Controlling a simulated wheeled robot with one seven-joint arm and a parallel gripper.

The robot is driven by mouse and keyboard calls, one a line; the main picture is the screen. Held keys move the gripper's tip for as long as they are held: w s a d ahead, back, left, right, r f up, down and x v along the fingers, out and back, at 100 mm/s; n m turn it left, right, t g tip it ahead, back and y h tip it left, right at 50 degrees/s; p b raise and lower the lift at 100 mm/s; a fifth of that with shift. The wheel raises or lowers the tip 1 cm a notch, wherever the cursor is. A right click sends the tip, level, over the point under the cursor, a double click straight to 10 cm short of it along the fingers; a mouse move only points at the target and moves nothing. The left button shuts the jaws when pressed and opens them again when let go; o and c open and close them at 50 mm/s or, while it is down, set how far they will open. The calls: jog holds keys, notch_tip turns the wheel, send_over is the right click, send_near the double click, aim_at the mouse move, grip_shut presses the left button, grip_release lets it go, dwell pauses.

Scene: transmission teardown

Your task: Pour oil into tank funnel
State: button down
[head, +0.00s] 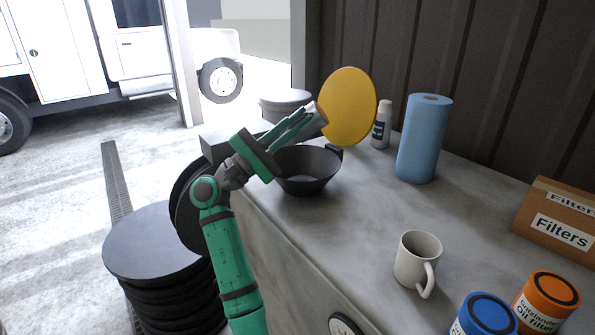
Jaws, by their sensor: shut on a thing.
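My gripper (306,115), on a green arm, is above the far left part of the bench. I cannot tell if this is the oil container.
The bench's middle is clear.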

jog(key=r+n+t, duration=0.1)
jog(key=a+n+t+h, duration=0.1)
jog(key=t, duration=0.1)
jog(key=shift+a+r+n, duration=0.3)
jog(key=shift+r, duration=0.05)
jog(key=shift+a+n+t, duration=0.25)
jog(key=shift+n+t, duration=0.15)
jog(key=shift+t, duration=0.1)
jog(key=shift+f+p, duration=0.1)
jog(key=shift+p, duration=0.3)
jog(key=m+g, duration=0.1)
jog(key=d+f+m+g, duration=0.1)
jog(key=d+f+m+g+y, duration=0.1)
jog(key=g, duration=0.1)
jog(key=shift+d+m, duration=0.25)
jog(key=shift+m, duration=0.15)
jog(key=shift+r, duration=0.1)
